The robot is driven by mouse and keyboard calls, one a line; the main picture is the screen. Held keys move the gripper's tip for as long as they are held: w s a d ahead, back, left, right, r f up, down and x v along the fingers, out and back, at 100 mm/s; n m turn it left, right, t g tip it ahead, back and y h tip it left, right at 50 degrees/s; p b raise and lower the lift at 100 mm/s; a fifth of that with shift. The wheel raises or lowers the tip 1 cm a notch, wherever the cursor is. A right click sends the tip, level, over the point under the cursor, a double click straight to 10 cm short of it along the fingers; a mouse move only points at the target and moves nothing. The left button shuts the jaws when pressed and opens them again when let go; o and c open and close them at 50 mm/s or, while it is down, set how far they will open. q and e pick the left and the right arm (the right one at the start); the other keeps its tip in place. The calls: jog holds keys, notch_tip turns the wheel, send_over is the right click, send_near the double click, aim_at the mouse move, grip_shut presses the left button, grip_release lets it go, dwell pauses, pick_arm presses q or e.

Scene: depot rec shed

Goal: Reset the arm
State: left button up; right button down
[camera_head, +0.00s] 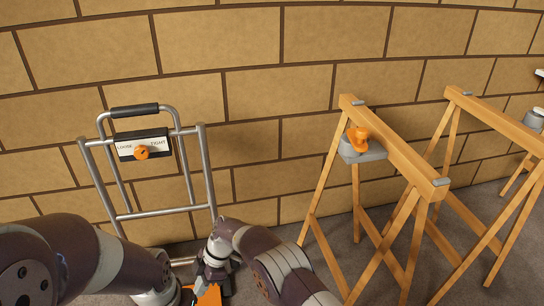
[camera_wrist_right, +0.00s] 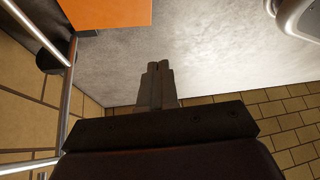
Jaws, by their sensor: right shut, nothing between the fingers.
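My right arm comes in at the bottom centre of the head view and bends toward its gripper (camera_head: 211,277), low in front of the metal frame. In the right wrist view the two fingers of this gripper (camera_wrist_right: 155,68) are together, with nothing between them. The tips are over grey floor, apart from the orange panel (camera_wrist_right: 108,14). My left arm fills the lower left corner of the head view; its fingers do not show.
Wooden sawhorses (camera_head: 395,146) stand right; the nearer holds a grey shelf (camera_head: 364,156) with an orange object (camera_head: 358,138). Floor shows between them.

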jog(key=w+d+r+m+t+y+p, duration=0.1)
jog(key=w+d+r+m+t+y, duration=0.1)
jog(key=w+d+r+m+t, duration=0.5)
jog(key=s+d+r+m+t+h+p, duration=0.1)
jog(key=d+r+m+h, duration=0.15)
jog(key=d, duration=0.45)
jog(key=s+d+r+m+h, duration=0.1)
jog(key=d+m+h, duration=0.2)
jog(key=d, duration=0.4)
jog(key=s+d+r+m+g+h+p, duration=0.1)
jog(key=s+d+r+m, duration=0.3)
jog(key=s, duration=0.4)
jog(key=s+d+r+m+g+p, duration=0.1)
jog(key=s+d+r+m+g, duration=0.2)
jog(key=s+d, duration=0.45)
jog(key=s+d+r+m+h+p, duration=0.1)
jog(key=s+d+r+m, duration=0.2)
jog(key=s+d+r, duration=0.45)
notch_tip(320, 180, up, 37)
jog(key=a+p, duration=0.2)
jog(key=p, duration=3.6)
jog(key=shift+s+f+t, duration=0.2)
jog(key=shift+s+t, duration=0.1)
